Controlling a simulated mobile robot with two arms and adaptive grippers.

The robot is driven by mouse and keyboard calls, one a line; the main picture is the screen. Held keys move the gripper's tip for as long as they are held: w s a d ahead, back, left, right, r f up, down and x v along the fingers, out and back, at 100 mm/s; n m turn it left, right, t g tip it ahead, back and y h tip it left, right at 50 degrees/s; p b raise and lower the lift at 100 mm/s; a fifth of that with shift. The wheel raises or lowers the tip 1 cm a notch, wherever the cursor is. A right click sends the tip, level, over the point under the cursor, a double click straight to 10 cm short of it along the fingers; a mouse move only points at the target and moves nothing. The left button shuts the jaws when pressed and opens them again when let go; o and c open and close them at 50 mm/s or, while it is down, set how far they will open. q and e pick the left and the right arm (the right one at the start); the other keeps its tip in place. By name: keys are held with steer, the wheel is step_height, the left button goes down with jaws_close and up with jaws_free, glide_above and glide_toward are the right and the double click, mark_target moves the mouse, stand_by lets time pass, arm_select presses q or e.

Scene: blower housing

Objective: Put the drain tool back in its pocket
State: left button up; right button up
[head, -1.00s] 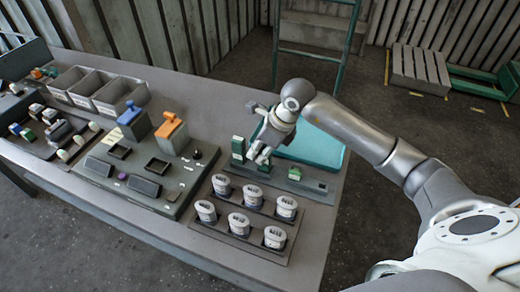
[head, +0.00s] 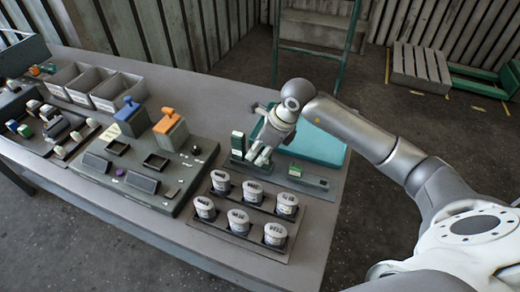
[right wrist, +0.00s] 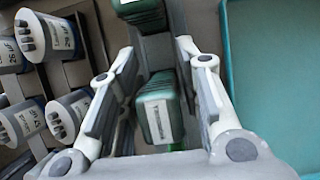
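Green-handled tools stand in a dark rack (head: 318,184) at the table's back right, and I cannot tell by sight which is the drain tool. A tall green tool (head: 238,143) stands at the rack's left end. My right gripper (head: 258,159) points down over the rack, just right of the tall tool. In the right wrist view its fingers (right wrist: 156,62) are spread, with a labelled green block (right wrist: 161,110) showing between them and another (right wrist: 141,9) beyond. Contact is not clear. My left gripper is not in view.
Left are a grey fixture with blue and orange handles (head: 168,122) and grey bins (head: 90,82).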

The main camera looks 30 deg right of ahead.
steer(key=shift+o, duration=1)
steer(key=shift+r, duration=0.1)
steer(key=v, duration=1.2)
